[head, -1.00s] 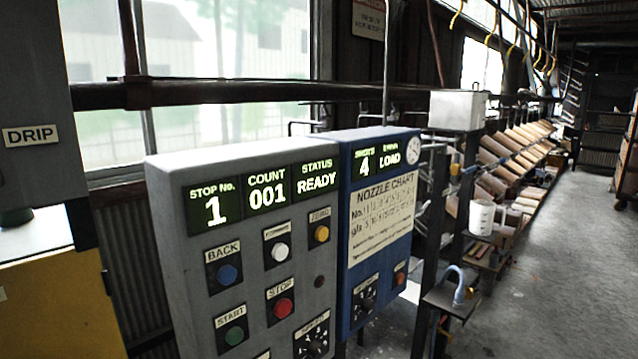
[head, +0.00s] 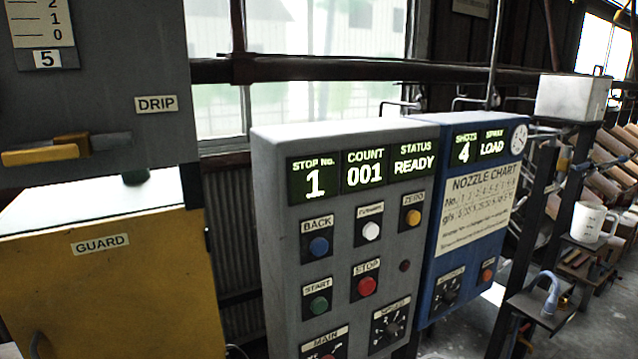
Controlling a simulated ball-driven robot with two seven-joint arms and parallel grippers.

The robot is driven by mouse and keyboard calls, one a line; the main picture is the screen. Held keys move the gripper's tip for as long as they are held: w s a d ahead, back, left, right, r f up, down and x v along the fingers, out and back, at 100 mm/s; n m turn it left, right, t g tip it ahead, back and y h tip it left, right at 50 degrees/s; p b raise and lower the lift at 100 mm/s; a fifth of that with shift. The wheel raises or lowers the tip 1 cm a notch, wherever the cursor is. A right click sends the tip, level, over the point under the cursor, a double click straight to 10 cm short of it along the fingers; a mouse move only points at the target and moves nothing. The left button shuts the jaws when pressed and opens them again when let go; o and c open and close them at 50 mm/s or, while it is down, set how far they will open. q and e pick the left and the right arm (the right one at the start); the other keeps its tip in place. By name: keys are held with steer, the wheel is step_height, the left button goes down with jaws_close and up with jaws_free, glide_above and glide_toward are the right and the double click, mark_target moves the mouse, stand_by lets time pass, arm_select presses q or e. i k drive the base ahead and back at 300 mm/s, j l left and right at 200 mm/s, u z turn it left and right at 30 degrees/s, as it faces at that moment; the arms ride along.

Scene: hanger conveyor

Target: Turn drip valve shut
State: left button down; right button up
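I cannot tell from the lever alone how far the valve is open. Neither of my grippers is in view.
Below the lever is a yellow GUARD panel (head: 110,290). A grey control box (head: 265,235) with buttons reads stop 1, count 001, READY. A blue box (head: 428,280) beside it reads 4, LOAD. A white measuring cup (head: 590,222) stands on a shelf at the right.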

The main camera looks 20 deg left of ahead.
mark_target(60, 153)
steer(key=u, duration=1.65)
